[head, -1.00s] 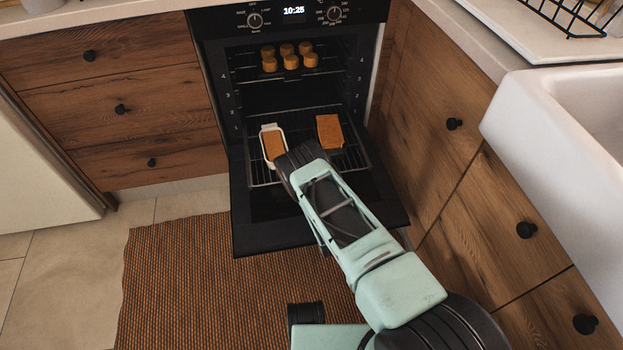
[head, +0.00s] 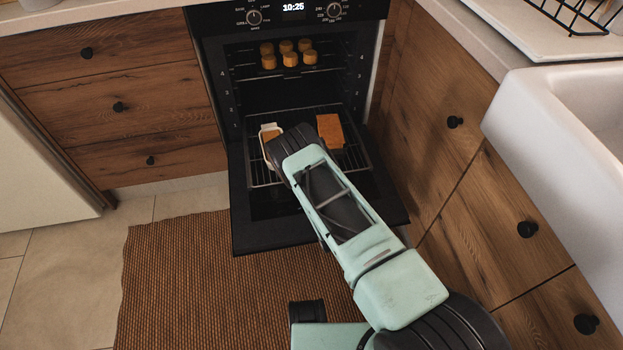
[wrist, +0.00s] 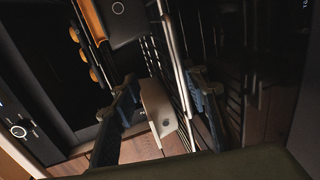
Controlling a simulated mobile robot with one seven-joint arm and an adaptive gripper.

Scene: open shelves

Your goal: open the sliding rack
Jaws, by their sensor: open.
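The lower sliding rack (head: 348,166), a dark wire grid, is part way out of the open oven, above the lowered door. It carries a pale dish (head: 265,130) with brown food at left and a brown block (head: 329,128) at right. My gripper (head: 290,145) is over the rack's front left area, partly covering the dish. Its fingertips are hidden in the head view. In the wrist view my gripper (wrist: 160,85) is open, with a pale rack rail (wrist: 179,75) and a pale tab-like part (wrist: 158,112) between its fingers. I cannot tell whether they touch.
The upper rack holds several golden round cakes (head: 290,59). The lowered oven door (head: 270,235) lies under the rack. Wooden drawers (head: 115,105) stand at left, cabinets (head: 435,135) and a white sink (head: 560,130) at right.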

